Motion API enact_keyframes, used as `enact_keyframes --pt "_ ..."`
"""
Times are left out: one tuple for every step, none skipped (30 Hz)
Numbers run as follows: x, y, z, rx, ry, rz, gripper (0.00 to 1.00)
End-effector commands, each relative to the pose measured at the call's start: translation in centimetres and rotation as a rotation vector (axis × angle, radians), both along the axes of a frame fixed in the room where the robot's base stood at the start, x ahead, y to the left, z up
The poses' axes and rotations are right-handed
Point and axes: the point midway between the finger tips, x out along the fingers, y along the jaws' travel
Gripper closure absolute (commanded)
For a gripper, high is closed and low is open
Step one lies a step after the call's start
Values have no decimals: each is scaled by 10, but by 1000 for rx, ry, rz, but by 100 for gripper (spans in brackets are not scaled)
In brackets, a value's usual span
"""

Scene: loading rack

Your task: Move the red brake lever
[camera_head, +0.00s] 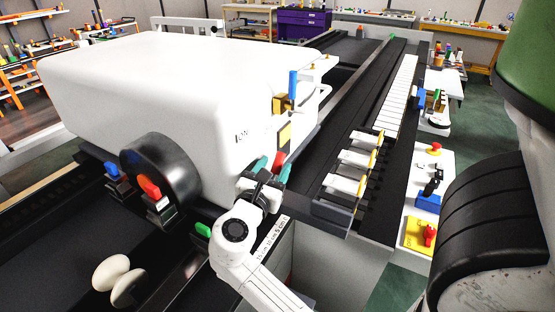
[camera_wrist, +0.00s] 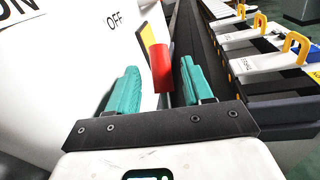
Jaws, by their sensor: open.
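A red lever (camera_head: 279,159) stands on the side of the white machine (camera_head: 150,75), just below a yellow and black plate. In the wrist view the red lever (camera_wrist: 162,66) shows as a red grip on a thin stem, between and ahead of the teal fingers. My gripper (camera_head: 272,170) is open at the machine's side, close to the lever; it also shows in the wrist view (camera_wrist: 160,80). The fingers lie on either side of the lever in the picture. I cannot tell whether either touches it.
"ON" and "OFF" labels mark the white housing. A blue handle (camera_head: 292,84) rises above the lever. White bars with yellow handles (camera_head: 361,186) lie on the rack to the right. A second red handle (camera_head: 149,187) sits by the black wheel (camera_head: 166,160).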

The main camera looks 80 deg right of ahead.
Motion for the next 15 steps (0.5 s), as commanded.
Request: enact_keyframes --pt "-2 -9 1 0 -1 -4 49" --pt "-2 -13 1 1 0 -4 49" --pt "-2 -17 1 0 0 -2 49" --pt "-2 -20 0 0 0 -2 49" --pt "-2 -23 0 0 0 -2 49" --pt "-3 -26 1 0 -1 -2 49" --pt "-3 -28 1 0 -1 -2 49" --pt "-3 -30 0 0 -1 -2 49" --pt "-3 -31 0 0 -1 -2 49" --pt "-3 -32 0 0 -1 -1 49" --pt "-3 -32 0 0 -1 -1 49" --pt "-3 -33 0 0 -1 0 49" --pt "-3 -33 0 0 -1 0 49" --pt "-3 -33 0 1 -1 0 49" --pt "-3 -33 0 1 -1 0 49"
